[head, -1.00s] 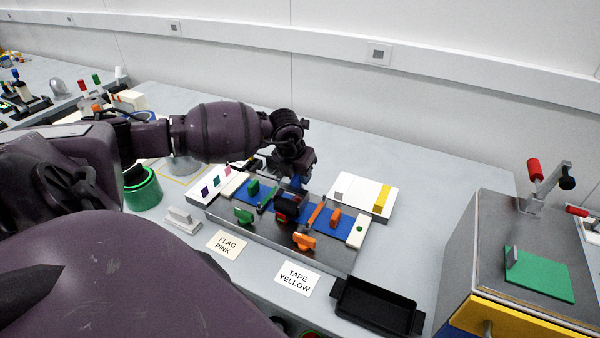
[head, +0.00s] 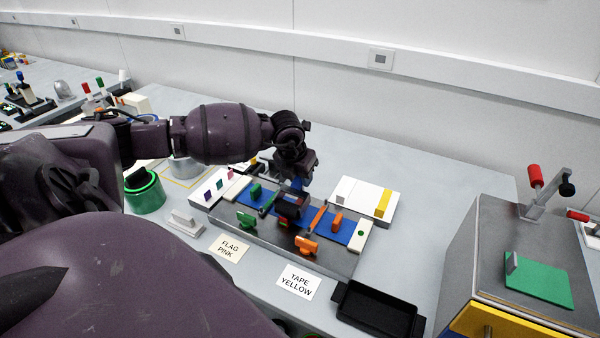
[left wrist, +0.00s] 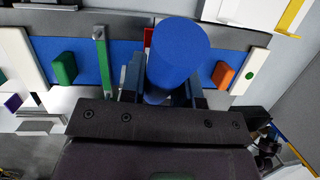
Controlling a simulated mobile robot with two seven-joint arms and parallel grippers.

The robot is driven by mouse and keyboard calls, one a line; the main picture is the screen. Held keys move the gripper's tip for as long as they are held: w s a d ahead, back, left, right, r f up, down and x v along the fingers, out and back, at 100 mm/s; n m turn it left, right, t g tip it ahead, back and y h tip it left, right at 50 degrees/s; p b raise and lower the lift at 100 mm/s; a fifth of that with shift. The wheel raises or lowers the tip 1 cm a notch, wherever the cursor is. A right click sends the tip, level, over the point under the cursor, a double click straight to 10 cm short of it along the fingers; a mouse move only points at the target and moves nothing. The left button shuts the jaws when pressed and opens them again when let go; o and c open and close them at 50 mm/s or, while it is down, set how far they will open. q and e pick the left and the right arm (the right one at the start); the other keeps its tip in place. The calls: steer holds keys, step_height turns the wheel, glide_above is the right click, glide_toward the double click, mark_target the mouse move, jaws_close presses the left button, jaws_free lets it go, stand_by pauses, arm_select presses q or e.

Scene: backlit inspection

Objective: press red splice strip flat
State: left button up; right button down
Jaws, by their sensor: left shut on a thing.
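My left gripper (head: 296,182) is over the middle of a metal splice fixture (head: 330,262) with a blue bed (head: 262,194). In the left wrist view my left gripper (left wrist: 160,90) is shut on a blue cylinder (left wrist: 180,50), which stands up between the fingers. A small part of the red strip (left wrist: 148,38) shows just left of the cylinder; the rest is hidden behind the cylinder and gripper. I cannot tell whether the cylinder touches the strip or whether the strip lies flat. My right gripper is not in view.
Green clamps (head: 246,219) and orange clamps (head: 306,246) flank the fixture's middle. A white block with a yellow stripe (head: 383,203) stands behind. A black tray (head: 376,312) and a metal box with a green pad (head: 538,277) are to the right.

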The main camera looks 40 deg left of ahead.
arm_select(q)
steer(key=shift+w+r, duration=0.15)
steer(key=shift+r, duration=0.55)
steer(key=shift+w+r+p, duration=0.1)
steer(key=shift+r+p, duration=0.3)
steer(key=shift+r, duration=0.15)
steer(key=shift+w+a+r+p, duration=0.1)
steer(key=shift+w+r+p, duration=0.1)
steer(key=shift+r, duration=0.3)
steer(key=shift+w+a+r+p, duration=0.1)
steer(key=shift+r+p, duration=0.15)
steer(key=shift+r, duration=0.3)
steer(key=shift+w+r+p, duration=0.1)
steer(key=shift+r+p, duration=0.1)
steer(key=shift+r, duration=0.3)
steer(key=shift+w+r, duration=0.15)
steer(key=shift+r, duration=0.55)
